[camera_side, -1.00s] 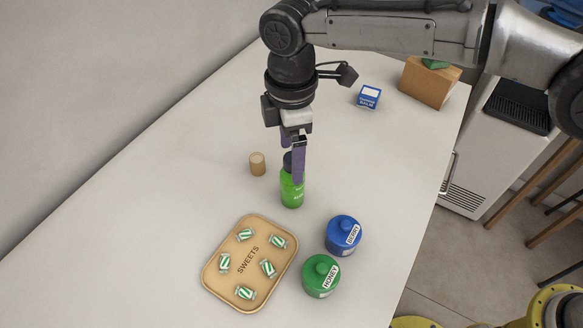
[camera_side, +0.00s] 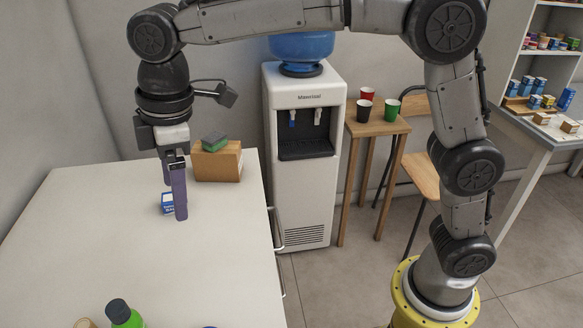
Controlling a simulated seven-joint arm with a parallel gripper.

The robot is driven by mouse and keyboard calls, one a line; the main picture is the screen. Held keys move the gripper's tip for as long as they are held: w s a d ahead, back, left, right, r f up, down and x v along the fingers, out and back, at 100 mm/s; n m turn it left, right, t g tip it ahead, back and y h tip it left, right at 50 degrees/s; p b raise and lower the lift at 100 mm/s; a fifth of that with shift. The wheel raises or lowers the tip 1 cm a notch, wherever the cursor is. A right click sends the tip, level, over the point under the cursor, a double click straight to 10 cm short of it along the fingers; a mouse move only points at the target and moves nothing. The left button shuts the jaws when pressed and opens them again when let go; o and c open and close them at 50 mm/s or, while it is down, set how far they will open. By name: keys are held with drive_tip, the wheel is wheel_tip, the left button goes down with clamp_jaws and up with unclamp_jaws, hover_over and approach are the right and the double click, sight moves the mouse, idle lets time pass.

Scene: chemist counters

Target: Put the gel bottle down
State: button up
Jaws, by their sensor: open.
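The green gel bottle (camera_side: 127,318) with its dark cap shows at the bottom edge of the side view. It stands on the white counter (camera_side: 150,260), and its lower part is cut off by the frame. My gripper (camera_side: 174,201) is open, fingers pointing down, well beyond the bottle towards the far end of the counter.
A brown box (camera_side: 218,166) with a green block (camera_side: 214,141) on top stands at the counter's far end. A wooden cylinder (camera_side: 84,323) is cut off left of the bottle. A water cooler (camera_side: 305,180) stands beyond the counter's right edge. The counter's middle is clear.

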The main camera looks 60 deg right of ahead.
drive_tip(key=s+d+r+m+t, duration=0.1)
drive_tip(key=s+d+m+t, duration=0.1)
drive_tip(key=s+d+m, duration=0.5)
drive_tip(key=s+d+m+t, duration=0.1)
drive_tip(key=s+d+m, duration=0.1)
drive_tip(key=s+d, duration=0.9)
drive_tip(key=s+d+f+m+t, duration=0.1)
drive_tip(key=s+d+f+m, duration=0.2)
drive_tip(key=s+d+f, duration=0.1)
drive_tip(key=d+f, duration=0.1)
drive_tip(key=d, duration=0.1)
drive_tip(key=shift+s+d+m+h, duration=0.3)
drive_tip(key=shift+m+h, duration=0.1)
